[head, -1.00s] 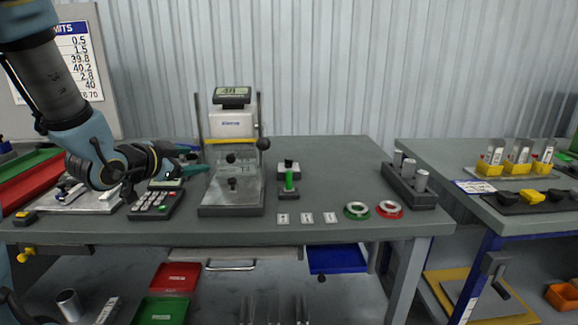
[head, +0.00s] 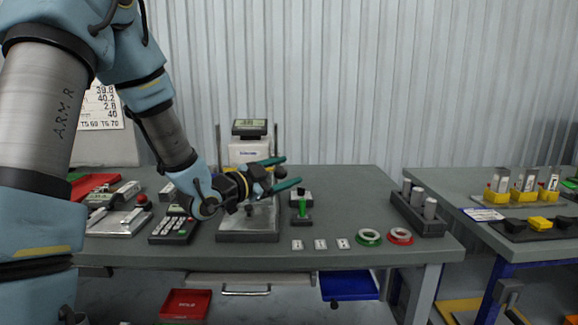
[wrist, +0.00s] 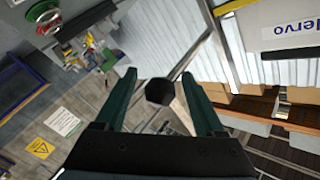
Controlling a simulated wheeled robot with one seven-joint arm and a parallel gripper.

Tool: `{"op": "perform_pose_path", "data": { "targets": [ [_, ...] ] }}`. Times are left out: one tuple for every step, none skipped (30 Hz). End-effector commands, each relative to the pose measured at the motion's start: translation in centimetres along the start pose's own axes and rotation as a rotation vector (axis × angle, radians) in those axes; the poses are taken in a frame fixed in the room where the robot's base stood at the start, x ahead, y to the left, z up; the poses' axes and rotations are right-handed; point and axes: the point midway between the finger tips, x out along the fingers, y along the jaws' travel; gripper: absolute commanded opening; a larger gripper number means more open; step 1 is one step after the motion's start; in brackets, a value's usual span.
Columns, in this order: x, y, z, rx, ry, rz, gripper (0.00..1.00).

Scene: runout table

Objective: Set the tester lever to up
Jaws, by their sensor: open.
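The tester (head: 246,153) stands on the table, with a grey display on top and a white head. Its lever's black knob (head: 280,172) is on the tester's right side, about mid-height. My gripper (head: 284,173) is open at the knob, with one green finger above it and one below in the head view. In the wrist view the knob (wrist: 160,92) lies between the two open fingers (wrist: 160,95), with a gap on each side. My arm and gripper hide part of the tester's front.
A small stand with a green part (head: 302,206) is close on the right. White tiles (head: 320,244), a green ring (head: 369,237) and a red ring (head: 400,236) lie near the front edge. A keypad device (head: 174,226) stands left of the tester.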

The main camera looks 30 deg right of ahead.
Motion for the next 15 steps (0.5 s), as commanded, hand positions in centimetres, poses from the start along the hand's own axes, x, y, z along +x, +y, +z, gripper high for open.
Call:
{"op": "perform_pose_path", "data": {
  "targets": [
    [0.59,-0.07,-0.18,0.000,0.002,0.001,0.71],
    [0.83,-0.04,-0.17,0.000,0.002,0.001,0.71],
    [1.08,0.00,-0.13,0.000,0.002,0.001,0.71],
    [1.23,0.01,-0.10,0.000,0.001,0.000,0.71],
    [1.35,0.01,-0.08,0.000,0.001,0.000,0.71],
    [1.45,0.01,-0.06,0.000,0.001,0.000,0.71],
    [1.50,0.01,-0.05,0.000,0.001,0.000,0.71],
    [1.53,0.01,-0.04,0.001,0.001,-0.001,0.71],
    [1.53,0.01,-0.02,0.001,0.000,-0.001,0.71],
    [1.53,0.02,-0.02,0.001,0.000,-0.001,0.71],
    [1.52,0.02,-0.01,0.001,0.000,-0.001,0.71],
    [1.51,0.02,-0.01,0.001,0.000,-0.001,0.71],
    [1.51,0.02,0.00,0.001,0.000,-0.001,0.71],
    [1.50,0.02,0.00,0.001,0.000,-0.001,0.71],
    [1.50,0.02,0.00,0.001,0.000,-0.001,0.67]
  ]
}}
